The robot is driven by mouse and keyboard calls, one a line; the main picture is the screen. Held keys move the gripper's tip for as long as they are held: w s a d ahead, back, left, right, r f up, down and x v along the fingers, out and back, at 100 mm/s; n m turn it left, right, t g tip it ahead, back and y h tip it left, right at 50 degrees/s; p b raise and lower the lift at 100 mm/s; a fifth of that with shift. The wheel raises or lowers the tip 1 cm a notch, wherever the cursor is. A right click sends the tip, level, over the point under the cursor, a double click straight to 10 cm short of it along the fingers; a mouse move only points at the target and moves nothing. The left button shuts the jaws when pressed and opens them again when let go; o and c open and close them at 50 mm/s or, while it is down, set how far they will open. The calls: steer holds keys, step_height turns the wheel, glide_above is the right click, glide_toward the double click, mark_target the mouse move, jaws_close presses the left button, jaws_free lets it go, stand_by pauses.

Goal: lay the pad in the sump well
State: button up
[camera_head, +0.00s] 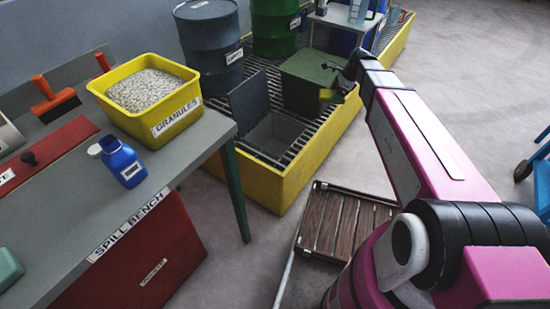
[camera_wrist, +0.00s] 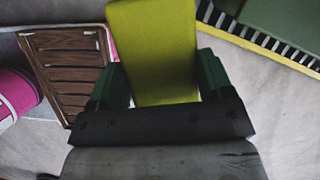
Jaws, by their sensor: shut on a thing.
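My gripper (camera_wrist: 160,82) is shut on a yellow-green pad (camera_wrist: 153,45), which fills the space between the green fingers in the wrist view. In the head view the pad (camera_head: 327,95) shows small at the end of my arm, in front of the green box on the yellow bund. The sump well (camera_head: 272,137) is a grey square opening in the bund's grating, with its dark lid (camera_head: 250,103) standing open on its far left side. The pad appears to the right of the well and apart from it. Its height above the grating is hard to tell.
The green box (camera_head: 308,82) stands right behind the well, and a blue drum (camera_head: 212,50) and a green drum (camera_head: 274,25) stand farther back. The bund's yellow wall (camera_head: 290,178) edges the grating. A spill bench (camera_head: 190,150) with a yellow granules tub (camera_head: 150,118) is at left.

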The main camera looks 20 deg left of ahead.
steer(key=s+a+f+m+t, duration=0.1)
steer(key=s+a+f+m, duration=0.1)
steer(key=a+f, duration=0.65)
steer(key=s+a+f+m, duration=0.15)
steer(key=a+f, duration=0.35)
steer(key=a, duration=0.7)
steer(key=shift+m+t, duration=0.5)
steer(key=shift+m, duration=0.45)
steer(key=a+f, duration=0.1)
steer(key=f, duration=0.7)
steer(key=s+a+f, duration=0.1)
steer(key=a+f, duration=0.1)
steer(key=f, duration=0.7)
steer(key=s+a+f, duration=0.1)
steer(key=a+f, duration=0.1)
steer(key=f, duration=0.7)
steer(key=shift+s+a, duration=0.15)
steer(key=shift+a, duration=0.05)
steer(key=shift+f, duration=0.2)
steer(key=o, duration=0.9)
steer(key=v, duration=1.2)
steer(key=shift+r, duration=0.15)
